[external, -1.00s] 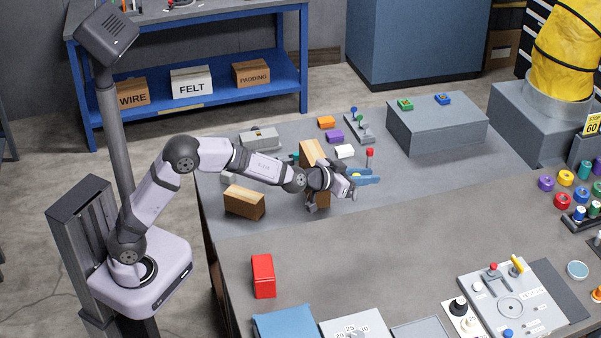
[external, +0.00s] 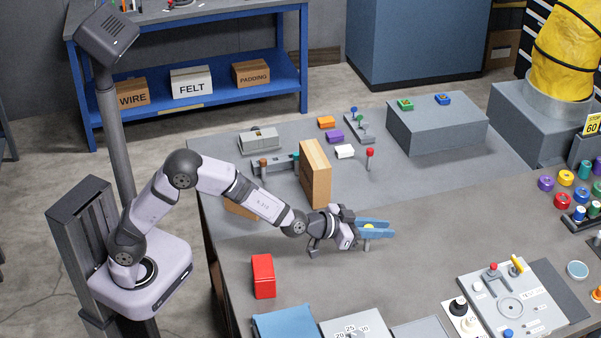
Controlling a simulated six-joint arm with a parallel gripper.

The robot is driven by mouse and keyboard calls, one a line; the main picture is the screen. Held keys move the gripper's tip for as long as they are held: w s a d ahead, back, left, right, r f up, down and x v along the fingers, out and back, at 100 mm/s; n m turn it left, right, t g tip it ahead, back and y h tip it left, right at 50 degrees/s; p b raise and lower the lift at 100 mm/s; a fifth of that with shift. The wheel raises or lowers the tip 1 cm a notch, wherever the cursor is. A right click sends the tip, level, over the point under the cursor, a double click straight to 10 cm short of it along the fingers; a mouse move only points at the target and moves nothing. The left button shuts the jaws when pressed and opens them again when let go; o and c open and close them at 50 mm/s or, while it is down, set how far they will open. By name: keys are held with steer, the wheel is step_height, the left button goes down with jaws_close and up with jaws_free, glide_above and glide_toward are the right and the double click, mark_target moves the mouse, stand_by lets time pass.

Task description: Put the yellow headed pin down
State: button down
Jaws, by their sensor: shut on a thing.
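My gripper (external: 384,229) has blue fingers and is shut on the yellow headed pin (external: 368,226). The yellow head shows between the fingers, and the grey shank (external: 367,244) hangs upright below them. The pin is over the bare middle of the grey table (external: 440,215). I cannot tell whether its lower end touches the table. Part of the head is hidden by the fingers.
A tall wooden block (external: 316,175) stands behind my gripper, with a red headed pin (external: 370,158) upright beyond it. A red box (external: 263,276) is at front left. A panel with knobs (external: 510,300) is at front right. The table right of my gripper is clear.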

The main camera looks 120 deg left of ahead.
steer(key=shift+f+p, duration=0.4)
steer(key=shift+f, duration=3.2)
steer(key=shift+f, duration=0.2)
steer(key=c, duration=1.6)
jaws_free()
steer(key=shift+r, duration=0.1)
steer(key=shift+r, duration=0.15)
steer(key=shift+b+v, duration=1)
steer(key=shift+v, duration=2.75)
